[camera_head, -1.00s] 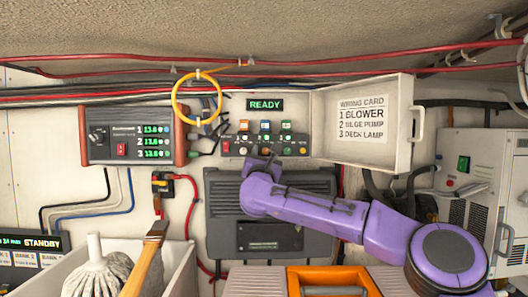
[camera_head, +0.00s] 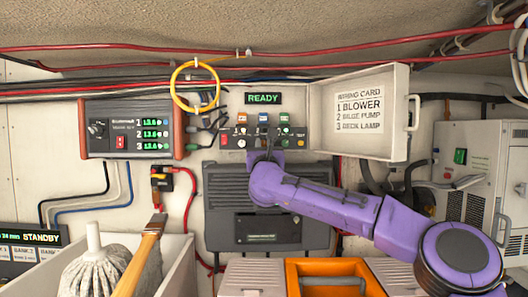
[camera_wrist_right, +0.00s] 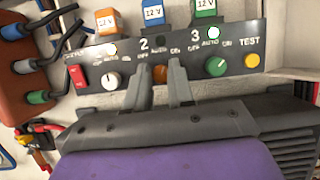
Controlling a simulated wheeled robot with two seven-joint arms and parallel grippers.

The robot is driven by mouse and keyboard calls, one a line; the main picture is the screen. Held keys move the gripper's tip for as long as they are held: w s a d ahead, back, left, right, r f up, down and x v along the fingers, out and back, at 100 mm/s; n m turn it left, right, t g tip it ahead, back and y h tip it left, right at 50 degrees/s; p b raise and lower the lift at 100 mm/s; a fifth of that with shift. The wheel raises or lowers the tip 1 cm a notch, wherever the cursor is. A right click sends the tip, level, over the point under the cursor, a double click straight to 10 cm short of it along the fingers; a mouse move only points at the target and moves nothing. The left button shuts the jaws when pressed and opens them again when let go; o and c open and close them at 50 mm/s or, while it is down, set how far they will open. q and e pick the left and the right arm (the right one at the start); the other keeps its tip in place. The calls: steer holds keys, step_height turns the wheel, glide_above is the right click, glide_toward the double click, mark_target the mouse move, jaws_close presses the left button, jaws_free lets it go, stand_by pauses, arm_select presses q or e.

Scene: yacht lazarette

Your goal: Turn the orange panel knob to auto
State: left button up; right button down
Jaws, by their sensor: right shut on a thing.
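The orange knob (camera_wrist_right: 160,75) is the middle knob, under the number 2, on the dark switch panel (camera_wrist_right: 100,58) in the right wrist view. My right gripper (camera_wrist_right: 161,80) is shut on it, one finger on each side. The fingers cover much of the knob, so its pointer cannot be read. The small OFF, AUTO and ON labels sit above it. In the head view the right gripper (camera_head: 262,153) reaches up to the panel (camera_head: 300,140) from below and hides the orange knob. My left gripper is not in view.
A white knob (camera_wrist_right: 112,80) and a green knob (camera_wrist_right: 217,67) flank the orange one closely. A red switch (camera_wrist_right: 77,76) and a yellow TEST button (camera_wrist_right: 251,60) sit at the ends. The READY display (camera_head: 263,98) hangs above. An open lid (camera_head: 361,110) stands to the right.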

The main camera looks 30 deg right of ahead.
steer(key=n, duration=0.1)
steer(key=n+y, duration=0.1)
steer(key=n, duration=0.1)
steer(key=shift+d+f+n+t+y+b, duration=0.15)
steer(key=shift+f+n+t+y+b, duration=0.15)
steer(key=shift+n+t+y, duration=0.1)
steer(key=shift+r+n+y, duration=0.1)
steer(key=shift+n+y, duration=1.1)
steer(key=shift+n, duration=0.9)
steer(key=c, duration=1)
jaws_free()
steer(key=shift+w+d, duration=0.3)
steer(key=shift+d, duration=0.05)
steer(key=b+v, duration=0.2)
steer(key=v, duration=0.1)
steer(key=b+v, duration=0.2)
steer(key=v, duration=0.2)
steer(key=b+v, duration=0.2)
steer(key=v, duration=0.1)
steer(key=shift+s+f, duration=0.2)
steer(key=shift+f, duration=0.2)
